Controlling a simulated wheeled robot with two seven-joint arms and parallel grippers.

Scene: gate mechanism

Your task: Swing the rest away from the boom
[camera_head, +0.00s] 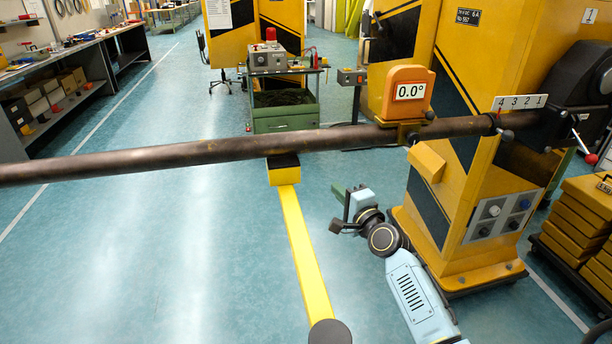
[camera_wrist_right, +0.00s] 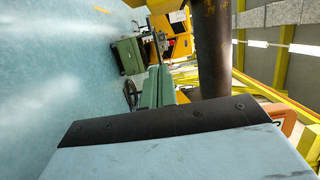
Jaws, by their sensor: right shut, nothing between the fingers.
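The boom (camera_head: 230,150), a long dark brown tube, crosses the head view nearly level from the left edge to the yellow gate cabinet (camera_head: 470,120). It also shows close up in the right wrist view (camera_wrist_right: 211,50). A yellow block with a dark top, which looks like the rest (camera_head: 284,174), sits under the boom, at the far end of a long yellow bar (camera_head: 303,245). I cannot tell whether it touches the boom. My right gripper (camera_head: 338,192) is below the boom, right of the rest and apart from it. My left gripper is not in view.
An orange 0.0° display (camera_head: 408,92) sits on the boom. A green cart (camera_head: 283,108) stands behind it. Yellow stacked blocks (camera_head: 580,225) are at the right, a workbench (camera_head: 70,70) at the far left. The blue floor left of the yellow bar is clear.

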